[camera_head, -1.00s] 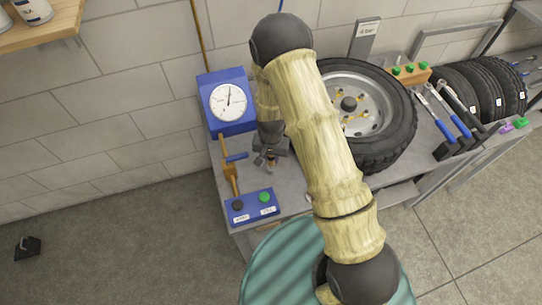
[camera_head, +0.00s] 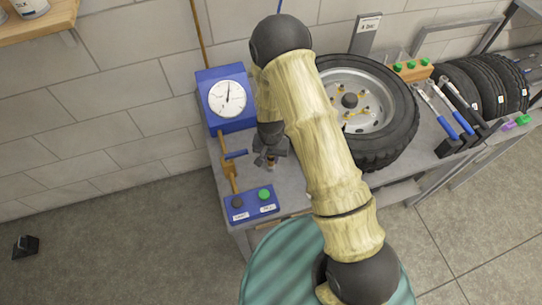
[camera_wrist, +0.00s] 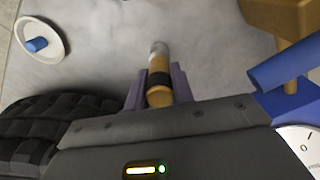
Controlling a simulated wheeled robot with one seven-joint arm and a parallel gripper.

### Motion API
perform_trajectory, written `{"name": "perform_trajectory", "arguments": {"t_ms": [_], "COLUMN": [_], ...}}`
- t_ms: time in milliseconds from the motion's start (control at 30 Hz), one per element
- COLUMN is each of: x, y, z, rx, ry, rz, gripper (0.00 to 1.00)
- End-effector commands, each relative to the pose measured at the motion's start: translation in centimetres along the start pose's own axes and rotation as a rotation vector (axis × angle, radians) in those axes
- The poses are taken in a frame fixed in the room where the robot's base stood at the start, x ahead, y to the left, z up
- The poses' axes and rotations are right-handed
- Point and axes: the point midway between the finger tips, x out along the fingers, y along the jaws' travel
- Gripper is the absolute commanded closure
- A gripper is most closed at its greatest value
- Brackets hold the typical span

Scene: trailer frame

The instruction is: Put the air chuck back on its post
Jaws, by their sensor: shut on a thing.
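My gripper (camera_wrist: 158,90) is shut on the air chuck (camera_wrist: 158,82), a brass cylinder with a dark band and a silvery tip that points away from the wrist. In the head view my gripper (camera_head: 270,160) is over the left part of the grey bench, right of a brass fitting (camera_head: 229,172) with a blue bar. The blue bar (camera_wrist: 285,62) also shows at the right of the wrist view, apart from the chuck. A pale round dish with a blue peg (camera_wrist: 38,44) is at the wrist view's upper left. I cannot tell for sure which thing is the post.
A blue gauge box (camera_head: 212,118) stands behind the fitting, and a blue box with two buttons (camera_head: 252,205) in front. A big tyre (camera_head: 395,125) lies right of my arm. Tools with blue grips (camera_head: 455,118) and upright tyres (camera_head: 488,88) are farther right. My arm hides the bench's middle.

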Motion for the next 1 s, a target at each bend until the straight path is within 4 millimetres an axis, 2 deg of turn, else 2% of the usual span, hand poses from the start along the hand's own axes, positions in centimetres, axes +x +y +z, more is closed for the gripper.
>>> {"name": "perform_trajectory", "arguments": {"t_ms": [233,533,567,667,867,1000], "x": [0.76,0.77,0.77,0.77,0.77,0.79], "y": [-0.07,-0.09,-0.08,-0.06,0.01,0.02], "z": [0.06,0.06,0.05,0.04,0.01,0.03], "rx": [-0.001,-0.002,-0.002,-0.001,0.000,0.000], "ry": [0.000,0.000,0.001,0.001,0.000,0.000], "rz": [0.000,0.000,0.000,0.000,0.000,0.000], "gripper": [1.00,1.00,0.70,0.51,0.51,0.29]}}
